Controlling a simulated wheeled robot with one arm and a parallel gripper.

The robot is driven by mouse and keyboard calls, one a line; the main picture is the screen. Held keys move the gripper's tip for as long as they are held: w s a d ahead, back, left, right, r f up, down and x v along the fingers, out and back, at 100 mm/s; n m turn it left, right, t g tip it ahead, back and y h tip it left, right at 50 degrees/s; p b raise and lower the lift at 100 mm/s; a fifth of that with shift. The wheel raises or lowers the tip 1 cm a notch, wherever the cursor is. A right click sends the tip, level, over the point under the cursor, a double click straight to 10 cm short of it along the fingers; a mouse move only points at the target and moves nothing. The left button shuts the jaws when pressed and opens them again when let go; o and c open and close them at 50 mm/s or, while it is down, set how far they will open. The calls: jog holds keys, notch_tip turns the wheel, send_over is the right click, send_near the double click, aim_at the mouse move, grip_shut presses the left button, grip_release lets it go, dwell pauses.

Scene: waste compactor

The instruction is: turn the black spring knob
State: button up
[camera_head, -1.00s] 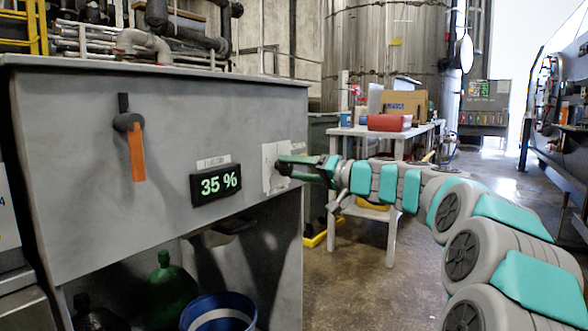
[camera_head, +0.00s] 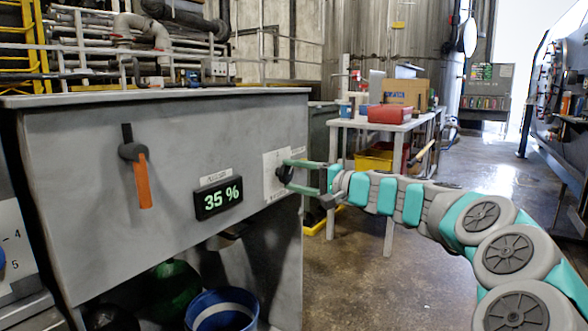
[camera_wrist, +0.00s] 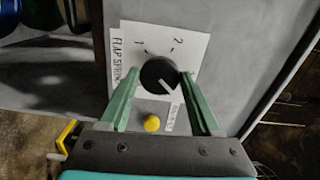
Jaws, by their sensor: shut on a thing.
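The black spring knob (camera_wrist: 158,76) sits on a white label plate marked 1 and 2 on the grey machine panel. Its white pointer line slants toward the lower right in the wrist view. My gripper (camera_wrist: 160,80) has its green fingers on either side of the knob and is shut on it. In the head view the knob (camera_head: 284,174) is a small dark shape at the panel's right end, with my gripper (camera_head: 287,176) at it and partly covering it. A yellow button (camera_wrist: 152,123) is below the knob between the fingers.
Left of the knob are a display reading 35 % (camera_head: 218,198) and an orange-handled lever (camera_head: 142,180). A blue bucket (camera_head: 222,310) stands under the panel. A white table with a red box (camera_head: 389,114) stands behind my arm. Open floor lies at right.

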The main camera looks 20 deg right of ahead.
dwell(0.5)
jog(key=o, duration=1.3)
jog(key=shift+o, duration=0.2)
jog(key=v, duration=0.7)
jog(key=shift+s+d, duration=0.3)
